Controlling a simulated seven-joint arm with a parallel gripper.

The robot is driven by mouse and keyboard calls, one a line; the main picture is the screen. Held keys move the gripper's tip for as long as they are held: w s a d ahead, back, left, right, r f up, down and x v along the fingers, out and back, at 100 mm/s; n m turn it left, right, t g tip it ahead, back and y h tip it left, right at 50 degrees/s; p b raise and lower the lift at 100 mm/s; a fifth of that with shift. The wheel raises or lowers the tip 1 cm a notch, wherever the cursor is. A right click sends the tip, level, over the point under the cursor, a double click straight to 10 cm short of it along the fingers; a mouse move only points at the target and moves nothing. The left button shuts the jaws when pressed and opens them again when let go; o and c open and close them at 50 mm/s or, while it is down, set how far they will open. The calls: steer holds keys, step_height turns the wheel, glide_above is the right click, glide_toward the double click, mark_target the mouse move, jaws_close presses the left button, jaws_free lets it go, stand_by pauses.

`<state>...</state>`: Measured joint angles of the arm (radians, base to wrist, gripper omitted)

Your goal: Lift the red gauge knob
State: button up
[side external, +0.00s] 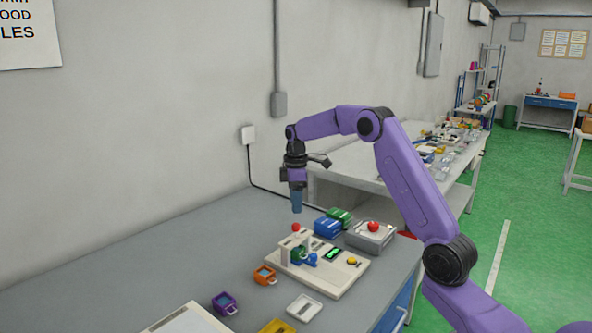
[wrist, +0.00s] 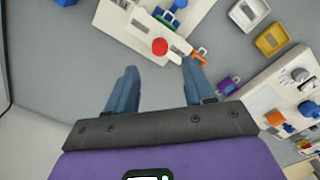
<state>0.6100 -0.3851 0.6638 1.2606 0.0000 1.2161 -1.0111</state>
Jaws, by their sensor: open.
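The red gauge knob (side external: 296,227) is a small red ball on top of a white fixture (side external: 345,279) on the grey bench. In the wrist view the red knob (wrist: 159,46) shows from above, on a white block of the fixture. My gripper (side external: 297,207) points down above the knob, with a gap between them. In the wrist view my gripper (wrist: 159,69) is open, its two blue fingers apart and nothing between them. The knob lies just beyond the fingertips in that view, unobstructed.
Green and blue parts sit on the fixture close to the knob. Behind it are a blue box (side external: 327,228) and a grey scale (side external: 358,238) bearing a red round object (side external: 373,227). Orange (side external: 264,275) and purple (side external: 224,303) pieces lie in front. The bench's left side is clear.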

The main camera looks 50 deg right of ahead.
step_height(320, 180, up, 11)
steer(key=shift+f, duration=0.15)
stand_by(0.5)
steer(key=s+a+f+n, duration=0.1)
steer(key=s+a, duration=0.7)
steer(key=a, duration=0.4)
steer(key=s+a+f+n, duration=0.1)
steer(key=s+a, duration=0.6)
steer(key=a, duration=0.4)
steer(key=s+f, duration=0.4)
steer(key=s, duration=0.8)
steer(key=s+f+n, duration=0.1)
steer(key=s+f, duration=0.3)
steer(key=s, duration=0.8)
steer(key=shift+s+a+f+n, duration=0.15)
steer(key=shift+s+n, duration=0.15)
steer(key=shift+s, duration=0.05)
